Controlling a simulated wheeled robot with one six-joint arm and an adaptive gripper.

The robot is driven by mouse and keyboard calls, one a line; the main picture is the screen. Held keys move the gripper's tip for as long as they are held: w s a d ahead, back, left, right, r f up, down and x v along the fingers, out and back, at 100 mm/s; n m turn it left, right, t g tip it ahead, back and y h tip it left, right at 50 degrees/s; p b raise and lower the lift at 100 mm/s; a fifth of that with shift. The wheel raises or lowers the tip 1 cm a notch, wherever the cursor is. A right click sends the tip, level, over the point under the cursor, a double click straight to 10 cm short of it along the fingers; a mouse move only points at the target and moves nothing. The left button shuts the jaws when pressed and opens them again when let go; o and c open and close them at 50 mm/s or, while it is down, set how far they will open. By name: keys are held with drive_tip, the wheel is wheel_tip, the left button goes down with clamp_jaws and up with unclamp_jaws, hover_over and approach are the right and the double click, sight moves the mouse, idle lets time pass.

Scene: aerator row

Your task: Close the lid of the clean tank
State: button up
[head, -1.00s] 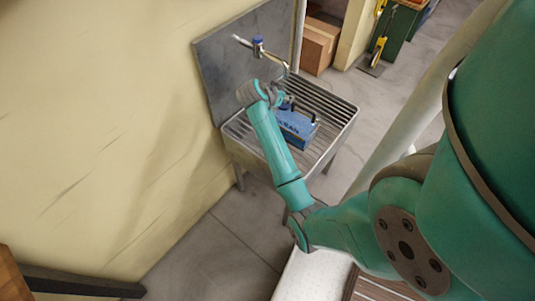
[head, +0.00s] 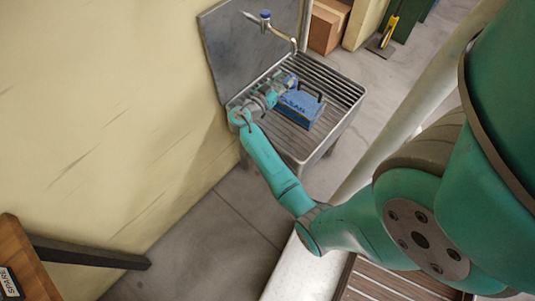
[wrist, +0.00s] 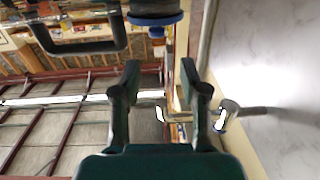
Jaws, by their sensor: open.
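The clean tank (head: 300,109) is a blue box with white lettering and a dark handle (head: 311,92) on top. It sits on the slatted sink rack in the head view. My gripper (head: 288,82) is at its upper left edge, close to it; whether they touch I cannot tell. In the wrist view my gripper (wrist: 160,80) is open, with nothing between its fingers. A round blue cap-like part (wrist: 153,19) and a black bar-shaped handle (wrist: 80,47) lie ahead of the fingers. The lid's state is hidden or too small to tell.
The metal sink (head: 345,120) has a grey back panel (head: 245,50) and a tap (head: 267,20) above the rack. A yellow wall (head: 110,100) stands close on the left. A cardboard box (head: 327,27) is behind. The floor in front of the sink is clear.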

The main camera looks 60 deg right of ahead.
drive_tip(key=w+a, duration=0.2)
drive_tip(key=a, duration=0.8)
drive_tip(key=s+d+r+t+y, duration=0.2)
drive_tip(key=d+r+y, duration=0.65)
drive_tip(key=y, duration=0.35)
drive_tip(key=x, duration=0.8)
drive_tip(key=shift+w+a, duration=0.15)
drive_tip(key=shift+w, duration=0.05)
drive_tip(key=shift+w+a+f, duration=0.1)
drive_tip(key=shift+a+f, duration=0.05)
drive_tip(key=shift+f, duration=0.2)
drive_tip(key=shift+a+h, duration=0.3)
drive_tip(key=shift+h, duration=0.3)
drive_tip(key=w+a+f+g+h, duration=0.1)
drive_tip(key=w+a+h, duration=0.1)
drive_tip(key=a+h, duration=0.5)
drive_tip(key=w+a+f+g+h, duration=0.15)
drive_tip(key=a+h, duration=0.25)
drive_tip(key=a, duration=0.4)
drive_tip(key=s+a+f+n+t+y, duration=0.3)
drive_tip(key=s+a+f+n+t, duration=0.1)
drive_tip(key=f+n, duration=0.1)
drive_tip(key=s+a+f+n+t+y, duration=0.3)
drive_tip(key=s+f+n+t, duration=0.1)
drive_tip(key=f, duration=0.4)
drive_tip(key=shift+s+a+n+t, duration=0.35)
drive_tip(key=shift+n, duration=0.45)
